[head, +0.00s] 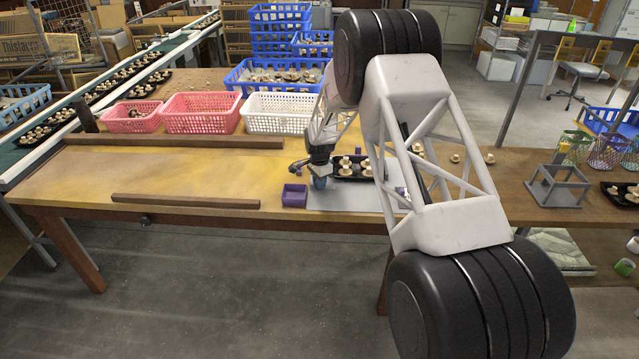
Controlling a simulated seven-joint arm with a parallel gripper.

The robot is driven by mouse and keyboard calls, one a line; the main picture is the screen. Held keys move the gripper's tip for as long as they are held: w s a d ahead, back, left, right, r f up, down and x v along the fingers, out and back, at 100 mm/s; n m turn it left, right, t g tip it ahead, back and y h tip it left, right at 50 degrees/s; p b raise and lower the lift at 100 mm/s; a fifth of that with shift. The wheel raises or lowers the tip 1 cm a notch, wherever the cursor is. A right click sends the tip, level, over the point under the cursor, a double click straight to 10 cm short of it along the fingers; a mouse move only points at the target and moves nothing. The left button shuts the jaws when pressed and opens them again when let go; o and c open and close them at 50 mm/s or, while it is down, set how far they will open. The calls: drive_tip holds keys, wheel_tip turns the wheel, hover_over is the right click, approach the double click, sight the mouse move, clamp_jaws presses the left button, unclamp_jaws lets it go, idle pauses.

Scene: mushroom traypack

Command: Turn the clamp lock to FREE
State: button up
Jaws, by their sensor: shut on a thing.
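My gripper (320,180) points down at the left end of the grey mat (345,203) on the table. It is shut on a small blue part that may be the clamp lock's knob; the part is too small and too covered to tell. No FREE marking can be read. A black tray (345,177) holding several mushrooms lies just right of my gripper. Small purple blocks stand around the tray. A small purple open box (294,196) stands just left of my gripper. My arm hides the right part of the mat.
Two wooden rails (185,201) lie on the left of the table, with clear top between them. Pink baskets (200,112) and a white basket (277,113) stand behind. A grey frame stand (557,185) and a few loose mushrooms (455,158) are on the right.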

drive_tip(key=shift+s+f+m, duration=0.15)
drive_tip(key=shift+f+m, duration=0.15)
drive_tip(key=shift+m, duration=0.2)
drive_tip(key=shift+f+m, duration=0.1)
drive_tip(key=shift+m, duration=2.9)
drive_tip(key=o, duration=0.7)
drive_tip(key=shift+c, duration=0.2)
drive_tip(key=shift+r, duration=2.6)
